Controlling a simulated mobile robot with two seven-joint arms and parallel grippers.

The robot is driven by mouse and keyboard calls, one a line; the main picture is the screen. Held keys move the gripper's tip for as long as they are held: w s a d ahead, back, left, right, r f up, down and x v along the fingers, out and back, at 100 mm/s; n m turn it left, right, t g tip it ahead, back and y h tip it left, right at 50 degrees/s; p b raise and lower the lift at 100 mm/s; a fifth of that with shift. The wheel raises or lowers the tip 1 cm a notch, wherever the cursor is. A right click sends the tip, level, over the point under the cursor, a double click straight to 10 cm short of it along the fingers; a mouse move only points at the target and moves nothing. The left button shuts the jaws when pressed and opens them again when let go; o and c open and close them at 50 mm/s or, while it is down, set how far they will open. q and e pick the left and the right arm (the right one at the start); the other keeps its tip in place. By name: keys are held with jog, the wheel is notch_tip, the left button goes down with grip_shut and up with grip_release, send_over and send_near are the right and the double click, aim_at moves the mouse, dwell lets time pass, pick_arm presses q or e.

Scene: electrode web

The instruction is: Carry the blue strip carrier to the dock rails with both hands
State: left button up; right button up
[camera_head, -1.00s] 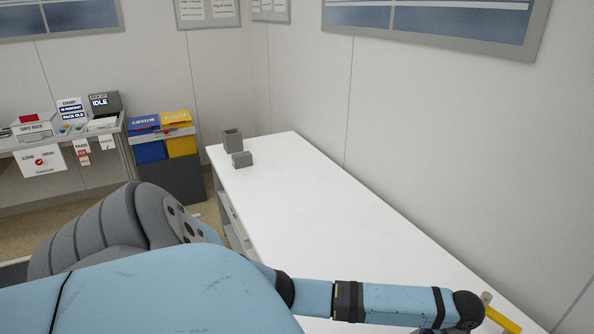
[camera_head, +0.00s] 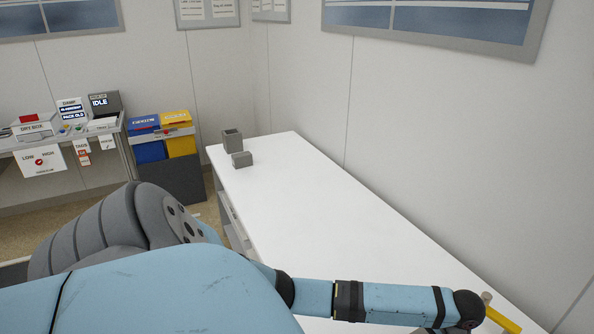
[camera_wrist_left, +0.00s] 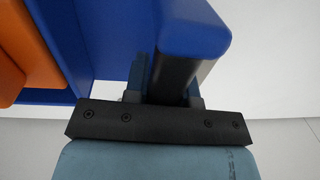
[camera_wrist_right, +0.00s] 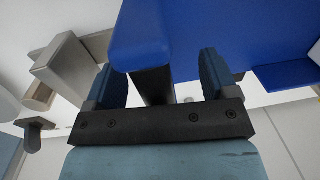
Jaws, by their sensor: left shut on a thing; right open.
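The blue strip carrier (camera_wrist_left: 100,15) fills the upper part of the left wrist view. A dark handle post (camera_wrist_left: 187,72) under its rounded blue end sits between the fingers of my left gripper (camera_wrist_left: 165,85), which is shut on it. The carrier (camera_wrist_right: 200,35) also shows in the right wrist view. There my right gripper (camera_wrist_right: 160,82) is open, its two fingers apart on either side of a dark post (camera_wrist_right: 154,87) below the blue body. The head view shows neither carrier nor grippers. I cannot identify the dock rails in any view.
An orange block (camera_wrist_left: 18,50) is at the carrier's left in the left wrist view. A grey bracket (camera_wrist_right: 68,65) is left of my right gripper. A white bench (camera_head: 320,220) has two grey blocks (camera_head: 232,139) at its far end and much clear top. A yellow bar (camera_head: 503,319) is at lower right.

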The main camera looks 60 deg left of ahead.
pick_arm(q)
jog(key=o, duration=0.4)
jog(key=shift+w+d+r, duration=0.1)
jog(key=shift+w+r, duration=0.05)
jog(key=shift+r, duration=0.05)
jog(key=o, duration=0.3)
jog(key=shift+o, duration=0.7)
jog(key=shift+s+f, duration=0.2)
jog(key=shift+f, duration=0.15)
jog(key=r, duration=1.2)
jog(key=shift+w+d+r, duration=0.1)
jog(key=shift+d+r, duration=0.15)
jog(key=shift+d, duration=0.15)
